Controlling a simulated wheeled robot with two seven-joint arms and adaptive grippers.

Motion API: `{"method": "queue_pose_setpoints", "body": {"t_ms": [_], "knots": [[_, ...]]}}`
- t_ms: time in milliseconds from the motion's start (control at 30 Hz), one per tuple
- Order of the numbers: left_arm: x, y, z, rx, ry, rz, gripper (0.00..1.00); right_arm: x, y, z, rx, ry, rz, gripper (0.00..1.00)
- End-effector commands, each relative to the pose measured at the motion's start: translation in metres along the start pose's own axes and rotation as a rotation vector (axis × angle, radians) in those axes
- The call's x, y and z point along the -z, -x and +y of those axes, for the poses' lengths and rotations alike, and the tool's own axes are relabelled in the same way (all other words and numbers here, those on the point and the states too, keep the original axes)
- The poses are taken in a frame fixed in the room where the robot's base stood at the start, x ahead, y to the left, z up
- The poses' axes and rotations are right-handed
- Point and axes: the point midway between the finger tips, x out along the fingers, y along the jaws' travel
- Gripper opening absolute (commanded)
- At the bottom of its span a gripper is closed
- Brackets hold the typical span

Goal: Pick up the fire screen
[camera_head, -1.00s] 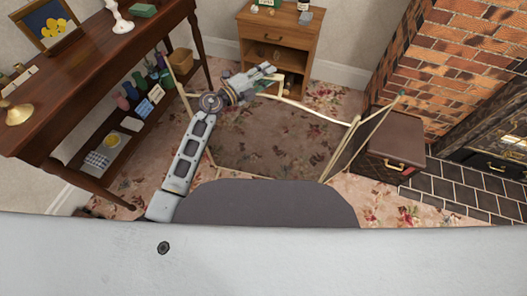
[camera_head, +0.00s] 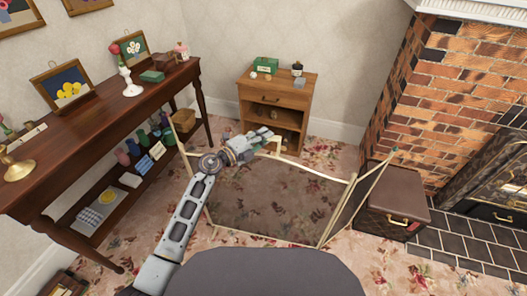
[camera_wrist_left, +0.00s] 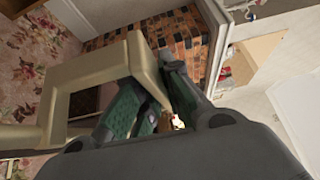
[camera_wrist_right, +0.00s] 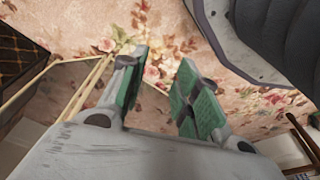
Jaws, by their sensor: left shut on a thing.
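The fire screen (camera_head: 262,201) has a thin cream frame with see-through dark panels. In the head view it stands in front of my body, its right panel (camera_head: 352,203) angled by the hearth. My left gripper (camera_head: 268,137) is at its top edge, shut on the handle-like cream piece (camera_head: 276,145). In the left wrist view the cream bar (camera_wrist_left: 145,70) passes at the green-padded fingers (camera_wrist_left: 148,105). My right gripper (camera_wrist_right: 160,85) is open and empty in the right wrist view, above the flowered carpet, with cream frame bars (camera_wrist_right: 88,88) to its left. It is not seen in the head view.
A dark wooden console table (camera_head: 100,103) with pictures and ornaments stands at left. A small wooden cabinet (camera_head: 272,92) is behind the screen. A brown case (camera_head: 388,208) stands beside the right panel, near the brick fireplace (camera_head: 440,95) and dark tiled hearth (camera_head: 462,238).

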Motion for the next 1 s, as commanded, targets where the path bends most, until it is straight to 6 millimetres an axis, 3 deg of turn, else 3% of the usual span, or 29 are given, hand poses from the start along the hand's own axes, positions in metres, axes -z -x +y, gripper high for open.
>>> {"method": "queue_pose_setpoints", "body": {"t_ms": [467,1000], "knots": [[-0.001,-0.001,-0.022,0.010,-0.002,-0.001,0.00,-0.004,-0.015,0.004,-0.008,-0.003,0.016,0.32],[-0.001,0.000,-0.057,0.010,-0.004,-0.001,0.00,-0.033,-0.057,0.021,-0.032,-0.005,0.028,0.32]]}}
